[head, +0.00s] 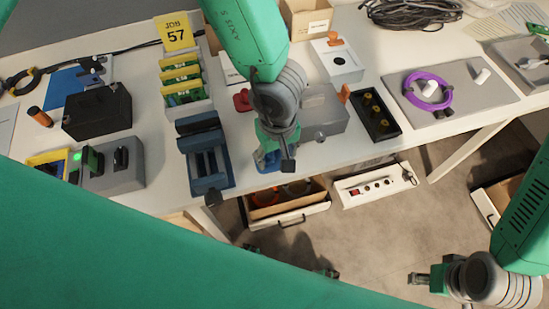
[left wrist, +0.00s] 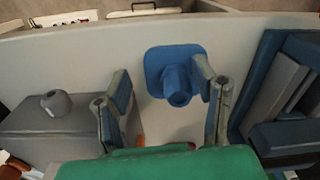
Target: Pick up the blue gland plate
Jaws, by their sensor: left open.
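The blue gland plate (left wrist: 155,70) is a rounded square plate with a round stub. In the left wrist view it lies on the pale table, just beyond and between my left gripper's fingertips (left wrist: 163,82). My left gripper is open and empty. My right gripper (head: 420,280) is low at the right, away from the table; its jaw opening is unclear.
A dark blue vise-like fixture (head: 205,160) stands left of the plate, and a grey box (head: 325,112) stands to its right. A black tray (head: 377,116) is further right.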

